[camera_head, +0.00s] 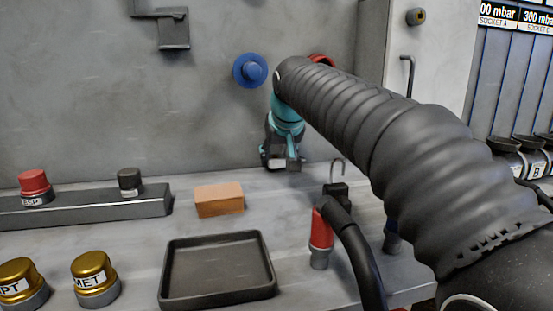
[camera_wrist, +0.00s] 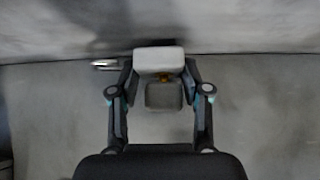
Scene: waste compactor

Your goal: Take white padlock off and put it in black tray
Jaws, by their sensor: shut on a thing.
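The white padlock (camera_wrist: 158,60) is between the fingertips of my gripper (camera_wrist: 160,70) in the wrist view, with a small brassy part on its near side. In the head view my gripper (camera_head: 283,160) points down at the back of the bench, near the wall, with a small pale piece of the padlock (camera_head: 276,162) showing between its fingers. My gripper is shut on the padlock. I cannot clearly see its shackle. The black tray (camera_head: 217,266) lies empty at the front of the bench, to the left of and nearer than my gripper.
An orange-brown block (camera_head: 219,200) lies behind the tray. A red cylinder (camera_head: 321,232) and a black piece with a metal hook (camera_head: 337,190) stand right of the tray. Gold knobs (camera_head: 95,275) are at left, and a blue knob (camera_head: 250,70) is on the wall.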

